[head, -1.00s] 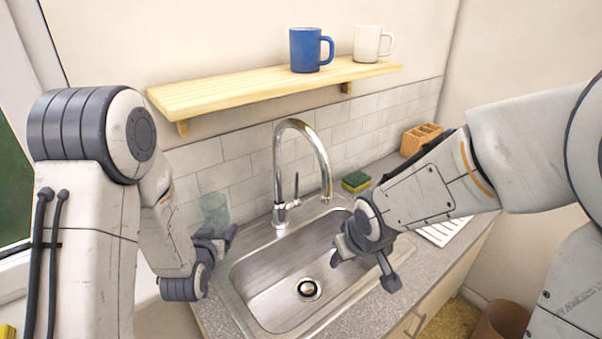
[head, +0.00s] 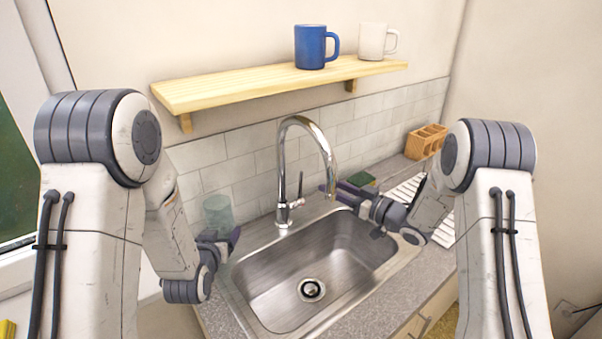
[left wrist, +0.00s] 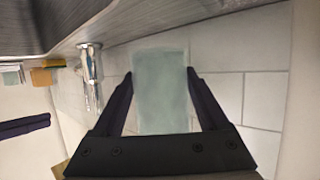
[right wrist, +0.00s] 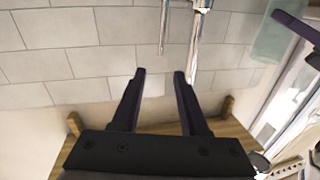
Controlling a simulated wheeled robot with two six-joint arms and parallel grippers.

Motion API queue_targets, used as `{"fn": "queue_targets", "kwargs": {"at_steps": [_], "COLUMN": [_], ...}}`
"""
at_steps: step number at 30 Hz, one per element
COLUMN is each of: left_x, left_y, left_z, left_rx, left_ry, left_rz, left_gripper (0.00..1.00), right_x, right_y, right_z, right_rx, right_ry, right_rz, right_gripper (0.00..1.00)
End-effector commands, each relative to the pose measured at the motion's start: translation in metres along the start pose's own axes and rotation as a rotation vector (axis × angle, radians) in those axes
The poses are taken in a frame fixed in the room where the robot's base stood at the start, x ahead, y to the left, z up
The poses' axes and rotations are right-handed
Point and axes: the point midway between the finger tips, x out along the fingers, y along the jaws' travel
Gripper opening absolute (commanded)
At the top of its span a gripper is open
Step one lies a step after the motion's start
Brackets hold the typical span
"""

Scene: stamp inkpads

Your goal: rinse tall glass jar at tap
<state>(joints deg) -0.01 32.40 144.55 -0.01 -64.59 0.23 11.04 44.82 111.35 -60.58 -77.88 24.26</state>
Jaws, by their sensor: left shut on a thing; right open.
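The tall glass jar (head: 218,210) is pale green and see-through, upright left of the tap near the tiled wall. My left gripper (head: 228,240) is shut on it; the left wrist view shows the jar (left wrist: 160,92) between both fingers. Whether its base touches the counter is hidden. The chrome tap (head: 283,165) has a curved spout over the sink and a side lever (head: 299,188). My right gripper (head: 345,190) is open and empty near the spout's end. In the right wrist view the tap (right wrist: 194,50) stands beyond its fingers, and the jar (right wrist: 275,40) is at upper right.
The steel sink basin (head: 275,280) is empty. A wooden block with holes (head: 426,141) and a white ridged drainer (head: 410,190) are at right. A shelf (head: 230,92) above holds a blue mug (head: 311,47) and a white mug (head: 373,41).

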Motion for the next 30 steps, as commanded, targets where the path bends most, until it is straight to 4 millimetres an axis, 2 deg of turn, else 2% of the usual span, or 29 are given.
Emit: {"fn": "queue_targets", "kwargs": {"at_steps": [15,21,30], "left_x": [-0.007,-0.007,-0.007], "left_y": [0.000,0.000,0.000], "left_z": [-0.017,-0.019,-0.019], "left_rx": [0.000,0.000,0.000], "left_ry": [0.002,0.002,0.002], "left_rz": [0.000,0.000,0.000], "left_gripper": [0.00,0.00,0.00], "right_x": [0.094,0.111,0.114], "right_y": [-0.002,-0.001,-0.001], "right_z": [-0.001,0.000,0.000], "right_rx": [-0.001,0.000,0.000], "right_ry": [-0.001,-0.002,-0.002], "right_rz": [-0.002,0.000,0.002], "right_gripper": [0.44,0.44,0.44]}}
